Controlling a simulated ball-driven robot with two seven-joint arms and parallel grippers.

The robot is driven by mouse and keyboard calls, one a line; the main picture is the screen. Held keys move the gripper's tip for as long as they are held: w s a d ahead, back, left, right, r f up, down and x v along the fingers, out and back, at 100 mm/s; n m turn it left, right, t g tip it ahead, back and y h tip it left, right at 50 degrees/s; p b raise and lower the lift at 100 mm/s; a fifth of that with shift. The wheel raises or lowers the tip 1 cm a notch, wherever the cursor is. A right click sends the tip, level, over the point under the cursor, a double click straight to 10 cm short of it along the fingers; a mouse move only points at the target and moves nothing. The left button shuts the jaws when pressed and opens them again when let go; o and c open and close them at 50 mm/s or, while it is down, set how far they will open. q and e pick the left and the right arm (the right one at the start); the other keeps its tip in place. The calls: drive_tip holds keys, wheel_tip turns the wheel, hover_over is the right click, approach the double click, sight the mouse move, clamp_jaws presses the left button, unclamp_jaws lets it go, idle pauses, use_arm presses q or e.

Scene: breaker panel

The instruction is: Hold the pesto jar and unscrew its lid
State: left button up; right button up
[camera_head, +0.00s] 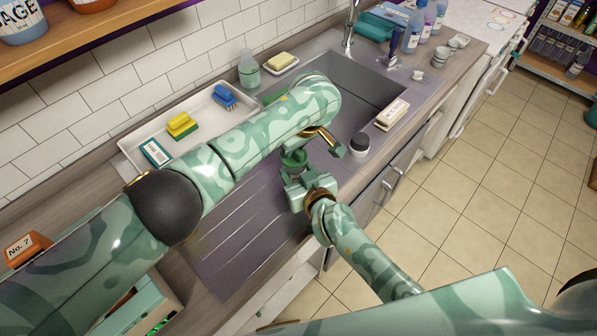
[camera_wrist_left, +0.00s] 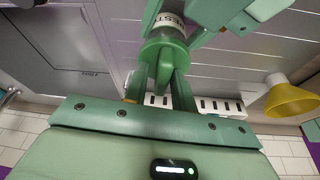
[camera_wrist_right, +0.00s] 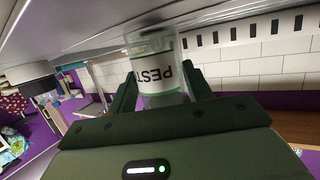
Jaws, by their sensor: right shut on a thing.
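The pesto jar (camera_wrist_right: 158,60) is a clear glass jar with a white label. In the right wrist view it stands between the two fingers of my right gripper (camera_wrist_right: 157,85), which is shut on its body. In the head view my right gripper (camera_head: 297,185) is over the drainer edge, and the dark green lid (camera_head: 294,158) shows just beyond it. In the left wrist view the green lid (camera_wrist_left: 164,52) is at the fingertips of my left gripper (camera_wrist_left: 163,80). Those fingers are apart, with green between them; contact is unclear. My left arm hides much of the left gripper in the head view.
A white jar with a black top (camera_head: 359,146) stands close right of the grippers. A soap bar box (camera_head: 392,114) lies on the sink's front edge. A white tray (camera_head: 135,150) with sponges and a brush lies behind my left arm. The sink basin (camera_head: 365,88) is beyond.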

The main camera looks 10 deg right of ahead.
use_arm(q)
drive_tip(key=shift+v, duration=2.55)
